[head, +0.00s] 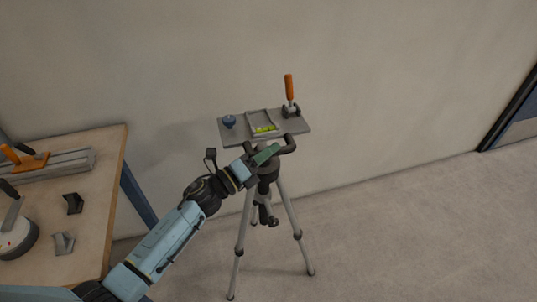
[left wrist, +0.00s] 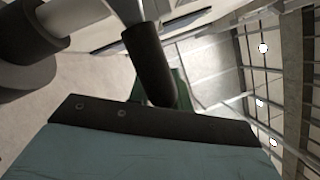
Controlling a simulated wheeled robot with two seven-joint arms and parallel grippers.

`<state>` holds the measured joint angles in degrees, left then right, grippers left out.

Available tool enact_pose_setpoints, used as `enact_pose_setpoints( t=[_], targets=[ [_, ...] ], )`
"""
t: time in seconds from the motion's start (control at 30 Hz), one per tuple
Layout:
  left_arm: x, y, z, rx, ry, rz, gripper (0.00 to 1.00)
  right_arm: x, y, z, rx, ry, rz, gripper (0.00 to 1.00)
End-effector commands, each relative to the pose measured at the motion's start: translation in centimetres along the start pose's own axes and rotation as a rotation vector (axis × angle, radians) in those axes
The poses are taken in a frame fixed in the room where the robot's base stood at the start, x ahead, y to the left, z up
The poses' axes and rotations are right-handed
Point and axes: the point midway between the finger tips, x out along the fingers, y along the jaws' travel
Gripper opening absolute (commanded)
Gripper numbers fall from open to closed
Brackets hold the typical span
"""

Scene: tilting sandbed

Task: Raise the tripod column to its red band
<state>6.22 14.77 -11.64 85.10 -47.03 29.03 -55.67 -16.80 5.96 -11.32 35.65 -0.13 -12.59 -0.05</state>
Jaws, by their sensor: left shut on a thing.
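The tripod (head: 241,240) stands on the floor with its grey legs spread. A flat grey platform (head: 240,132) is on top, and a dark handle (head: 290,144) sticks out below it to the right. My left gripper (head: 266,154) reaches in from the left, just under the platform, and is shut on a dark grip (left wrist: 150,65), which shows on a pale rod in the left wrist view. The gripper and the tripod head hide the column, and no red band is visible. My right gripper is not in view.
The platform carries a blue knob (head: 229,121), a small tray with a yellow-green level (head: 265,129) and an orange-handled clamp (head: 289,90). A wooden workbench (head: 112,160) with tools stands at the left. The wall is close behind; floor at the right is clear.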

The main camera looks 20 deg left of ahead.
Motion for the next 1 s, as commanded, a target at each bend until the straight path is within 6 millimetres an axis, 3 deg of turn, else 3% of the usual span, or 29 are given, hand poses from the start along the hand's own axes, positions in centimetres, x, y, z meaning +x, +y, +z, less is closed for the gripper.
enact_pose_setpoints(
  t=[0.03, 0.13, 0.5, 0.53, 0.67, 1.0],
  targets=[
    [0.7, -2.1, 1.5, 0.015, -0.008, -0.019, 0.0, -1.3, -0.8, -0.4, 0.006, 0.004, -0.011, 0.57],
    [0.9, -3.1, 2.2, 0.015, -0.009, -0.02, 0.0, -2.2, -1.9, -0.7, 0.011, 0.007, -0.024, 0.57],
    [0.9, -3.2, 2.3, 0.014, -0.012, -0.019, 0.0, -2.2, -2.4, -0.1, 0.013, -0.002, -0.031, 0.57],
    [0.9, -3.2, 2.3, 0.013, -0.012, -0.019, 0.24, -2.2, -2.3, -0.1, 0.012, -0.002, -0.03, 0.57],
    [0.9, -3.1, 2.2, 0.012, -0.011, -0.017, 0.41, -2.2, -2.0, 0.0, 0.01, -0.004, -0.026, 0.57],
    [0.4, -2.8, 1.9, 0.007, -0.006, -0.011, 0.41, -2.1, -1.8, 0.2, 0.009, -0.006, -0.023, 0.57]
  ],
)
